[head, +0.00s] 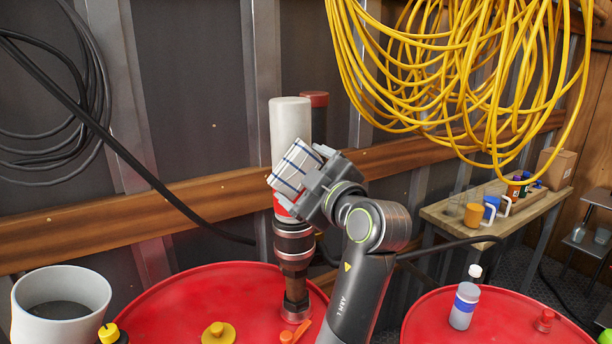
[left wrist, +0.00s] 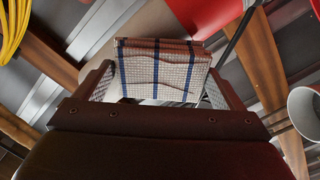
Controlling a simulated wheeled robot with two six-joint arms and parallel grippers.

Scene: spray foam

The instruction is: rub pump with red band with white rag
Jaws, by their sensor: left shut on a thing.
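The pump with the red band (head: 290,130) stands upright on a red drum. It has a tall white upper cylinder, a red band low on it and a dark, brownish lower body. My left gripper (head: 308,182) is shut on the white rag (head: 292,170), a folded cloth with dark blue stripes. The rag is in front of the pump's white cylinder, just above the red band, and hides part of it. I cannot tell whether it touches the pump. In the left wrist view the rag (left wrist: 160,72) is between the two fingers. My right gripper is not in view.
The red drum (head: 180,290) also bears yellow and orange caps. A dark pump with a red top (head: 316,100) stands behind. A white bucket (head: 62,305) is at left, a second red drum (head: 420,315) with a bottle (head: 464,306) at right. Yellow hose (head: 450,90) hangs above.

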